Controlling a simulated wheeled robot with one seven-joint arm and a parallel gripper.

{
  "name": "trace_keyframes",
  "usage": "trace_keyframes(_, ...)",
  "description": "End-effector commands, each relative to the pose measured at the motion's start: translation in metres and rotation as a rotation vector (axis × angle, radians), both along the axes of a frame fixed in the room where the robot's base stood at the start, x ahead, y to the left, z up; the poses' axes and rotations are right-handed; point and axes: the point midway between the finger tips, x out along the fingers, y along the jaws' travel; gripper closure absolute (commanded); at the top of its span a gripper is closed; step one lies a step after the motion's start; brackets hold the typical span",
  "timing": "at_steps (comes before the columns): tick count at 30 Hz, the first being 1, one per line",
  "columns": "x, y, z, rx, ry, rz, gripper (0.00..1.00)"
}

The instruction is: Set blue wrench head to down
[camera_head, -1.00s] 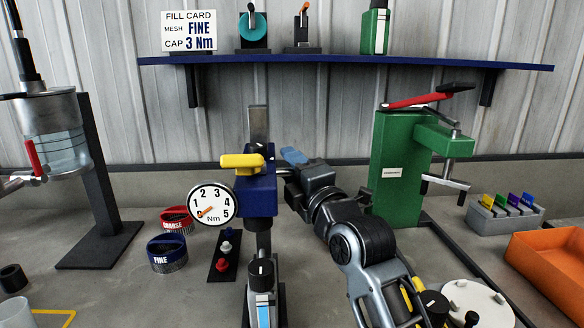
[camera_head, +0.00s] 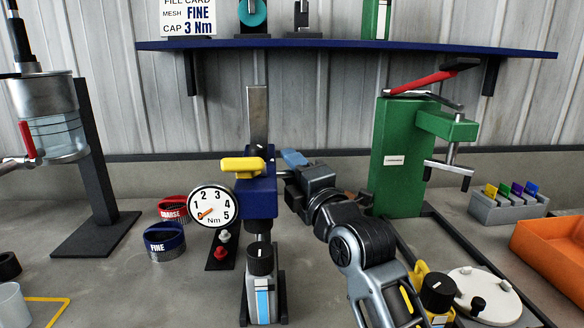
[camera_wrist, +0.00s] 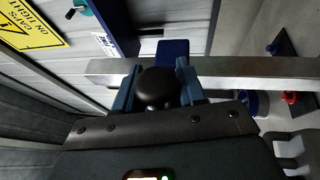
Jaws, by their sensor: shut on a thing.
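The blue wrench head (camera_head: 258,196) sits on an upright metal bar (camera_head: 258,112), with a yellow lever (camera_head: 243,164) and a round Nm gauge (camera_head: 213,207) on its left side. The gauge needle points near 0. My gripper (camera_wrist: 157,90) comes to the head from the right. In the wrist view its two blue fingers stand either side of a black rounded knob (camera_wrist: 156,84) and are shut on it. The head's blue block (camera_wrist: 173,50) shows beyond the bar there. In the head view the fingertips are largely hidden behind the head.
Below the head stands a grey bottle-like tool (camera_head: 262,298) with a black knob. A green press (camera_head: 398,160) stands to the right, an orange bin (camera_head: 550,255) at far right. COARSE (camera_head: 173,208) and FINE (camera_head: 165,240) cups stand left. A blue shelf (camera_head: 345,44) hangs above.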

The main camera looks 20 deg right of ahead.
Motion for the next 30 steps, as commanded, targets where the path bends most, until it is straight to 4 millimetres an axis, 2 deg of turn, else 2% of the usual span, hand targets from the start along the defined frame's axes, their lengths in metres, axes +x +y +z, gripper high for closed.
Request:
trace_keyframes(1,0.000,-0.001,-0.017,0.000,0.001,-0.002,1.00)
trace_keyframes(8,0.000,-0.001,-0.046,0.000,0.001,-0.002,1.00)
trace_keyframes(20,0.000,-0.001,-0.048,-0.001,0.001,-0.001,1.00)
trace_keyframes(21,0.000,-0.001,-0.048,-0.001,0.001,-0.001,0.57)
trace_keyframes(26,0.000,-0.001,-0.048,-0.001,0.001,-0.001,0.42)
trace_keyframes(30,0.000,0.000,-0.048,-0.001,0.001,-0.001,0.42)
